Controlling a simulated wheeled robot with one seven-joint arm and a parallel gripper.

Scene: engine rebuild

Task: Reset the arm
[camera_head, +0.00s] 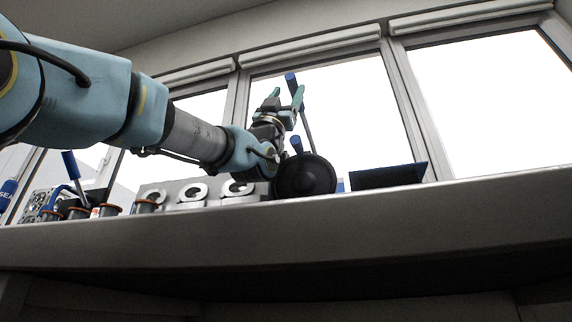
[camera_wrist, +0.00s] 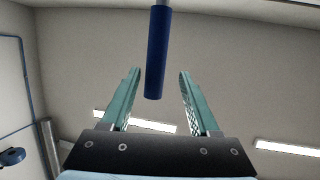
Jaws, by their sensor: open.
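My arm reaches in from the left in the head view. My gripper (camera_head: 286,96) points upward above the bench, in front of the window. In the wrist view its two green fingers (camera_wrist: 160,76) stand wide apart, with nothing clasped between them. A blue-handled tool (camera_head: 291,82) with a thin grey shaft stands tilted by the gripper. Its blue handle (camera_wrist: 157,55) appears in the gap between the fingers in the wrist view, touching neither finger there. I cannot tell how far beyond the fingers it is.
The bench (camera_head: 400,210) carries a grey block with round bores (camera_head: 192,192), a black round part (camera_head: 305,177), a dark blue-black panel (camera_head: 388,176) and several small cylindrical pieces (camera_head: 108,210) at the left. Another blue handle (camera_head: 296,145) shows above the round part. Windows stand behind.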

